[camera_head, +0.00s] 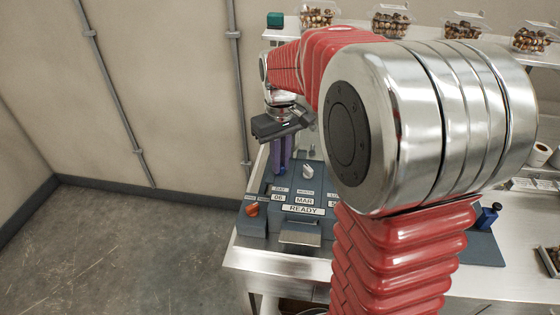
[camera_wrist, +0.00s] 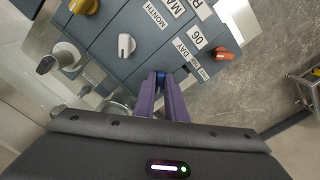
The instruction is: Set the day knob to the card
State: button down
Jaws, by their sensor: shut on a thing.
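The day knob (camera_wrist: 160,73) is blue and shows only in part between my fingertips in the wrist view, beside the DAY label. My gripper (camera_wrist: 161,83) has purple fingers and is shut on that knob; it also shows at the back left of the grey-blue machine in the head view (camera_head: 281,170). The day window (camera_wrist: 196,36) reads 06, and it also shows in the head view (camera_head: 278,198). I cannot make out a card giving the day.
A white month knob (camera_wrist: 125,45), a yellow knob (camera_wrist: 84,5) and an orange knob (camera_wrist: 224,54) stand on the panel around my fingers. A READY plate (camera_head: 303,210) is on the machine's front. Filled clear trays (camera_head: 390,20) line the upper shelf.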

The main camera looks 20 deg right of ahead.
jog(key=c, duration=1.8)
grip_release()
jog(key=shift+r, duration=0.1)
notch_tip(320, 180, up, 14)
jog(key=shift+f, duration=0.2)
jog(key=m+t, duration=0.1)
jog(key=m, duration=0.1)
send_over(280, 177)
notch_tip(280, 177, down, 5)
jog(key=s+a+f+t, duration=0.1)
jog(key=s+a, duration=0.3)
jog(key=s, duration=0.5)
jog(key=s+a+f+t, duration=0.2)
jog(key=s+a, duration=0.3)
jog(key=s, duration=0.3)
jog(key=shift+s+n+t, duration=0.35)
jog(key=shift+n+t, duration=0.05)
jog(key=shift+t, duration=0.4)
